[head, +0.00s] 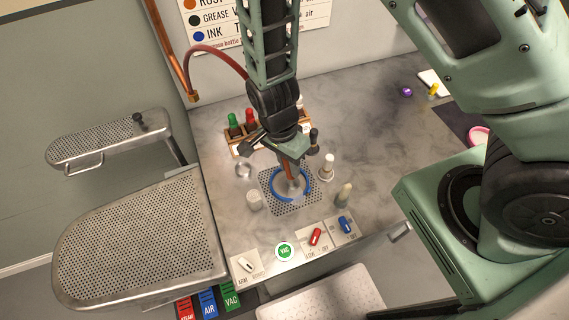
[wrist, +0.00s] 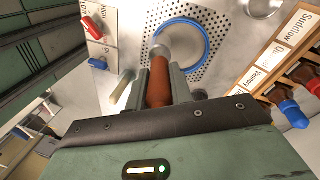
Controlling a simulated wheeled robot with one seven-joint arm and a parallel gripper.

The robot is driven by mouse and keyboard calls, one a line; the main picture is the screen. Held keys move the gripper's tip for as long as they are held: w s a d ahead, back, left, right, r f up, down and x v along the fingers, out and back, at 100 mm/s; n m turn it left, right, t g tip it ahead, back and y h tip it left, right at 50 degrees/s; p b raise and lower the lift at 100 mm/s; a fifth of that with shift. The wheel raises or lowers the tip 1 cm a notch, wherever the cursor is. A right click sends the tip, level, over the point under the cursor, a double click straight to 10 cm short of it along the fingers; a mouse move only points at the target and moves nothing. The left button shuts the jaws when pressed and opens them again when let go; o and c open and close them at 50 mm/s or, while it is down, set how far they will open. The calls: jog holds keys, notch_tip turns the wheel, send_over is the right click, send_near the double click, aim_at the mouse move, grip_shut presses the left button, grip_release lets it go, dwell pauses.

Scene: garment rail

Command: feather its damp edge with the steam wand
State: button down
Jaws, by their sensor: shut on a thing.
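My gripper (head: 290,158) is shut on a brown-handled tool with a metal head, seemingly the steam wand (wrist: 159,88). In the wrist view the handle sits between my two fingers (wrist: 160,82). The wand points down over a blue-rimmed ring (head: 273,194) with pale grey material inside, on a perforated plate (head: 310,206). In the wrist view the wand's head overlaps the near part of the ring (wrist: 207,40); I cannot tell whether it touches. No damp edge can be made out.
A wooden rack (wrist: 304,38) of capped bottles stands behind the ring. Small upright items (head: 327,166) stand close around the plate. Red (head: 315,236) and blue (head: 345,224) switches line the front edge. Perforated boards (head: 140,238) are at left. The counter's right (head: 365,130) is fairly clear.

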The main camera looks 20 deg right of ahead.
jog(key=shift+d, duration=0.5)
jog(key=shift+d, duration=0.1)
jog(key=shift+w+d, duration=0.85)
jog(key=shift+d, duration=0.1)
jog(key=shift+w, duration=0.1)
jog(key=shift+w+d, duration=0.2)
jog(key=shift+w, duration=0.3)
jog(key=shift+w+d, duration=0.15)
jog(key=shift+w, duration=0.35)
